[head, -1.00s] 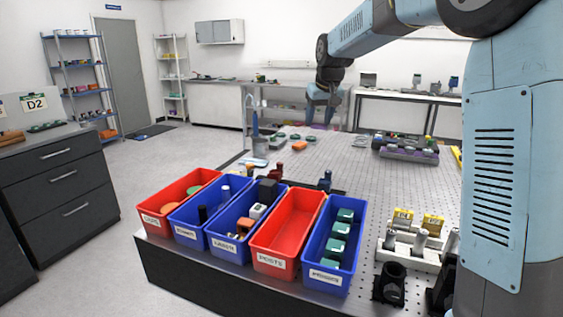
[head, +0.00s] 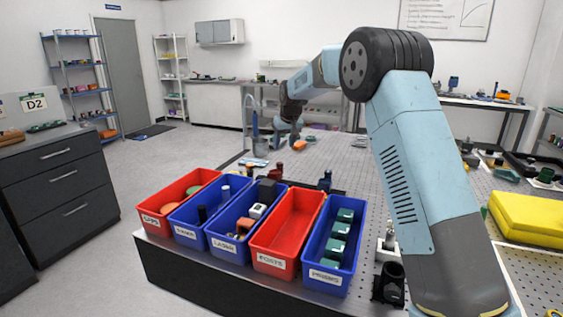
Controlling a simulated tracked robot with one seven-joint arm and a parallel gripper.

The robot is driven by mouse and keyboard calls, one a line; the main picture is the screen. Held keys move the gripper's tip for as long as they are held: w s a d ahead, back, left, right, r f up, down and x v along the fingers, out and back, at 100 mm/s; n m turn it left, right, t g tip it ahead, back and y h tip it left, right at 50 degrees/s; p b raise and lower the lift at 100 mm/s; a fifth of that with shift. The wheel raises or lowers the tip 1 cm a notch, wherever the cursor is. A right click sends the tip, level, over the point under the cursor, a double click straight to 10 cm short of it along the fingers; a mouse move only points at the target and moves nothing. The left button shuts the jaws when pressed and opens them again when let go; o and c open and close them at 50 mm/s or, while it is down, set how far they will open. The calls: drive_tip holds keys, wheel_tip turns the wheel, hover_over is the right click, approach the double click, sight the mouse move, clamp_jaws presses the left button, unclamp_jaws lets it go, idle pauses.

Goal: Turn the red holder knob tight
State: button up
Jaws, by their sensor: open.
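A small red holder (head: 275,171) stands on the perforated optical table (head: 340,150), just behind the row of bins. Its knob is too small to make out. My gripper (head: 281,143) is open, at the end of my arm, above the far left part of the table. In the picture it is just above the red holder, with a visible gap between them. Its fingertips are small and hard to separate from the background. A dark blue holder (head: 325,181) stands to the right of the red one.
A red bin (head: 275,262) and several other red and blue bins line the front edge. A black mount (head: 389,284) stands right of them. A yellow case (head: 528,219) lies on the right. My arm hides part of the table.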

sight(280, 163)
drive_tip(key=x, duration=1)
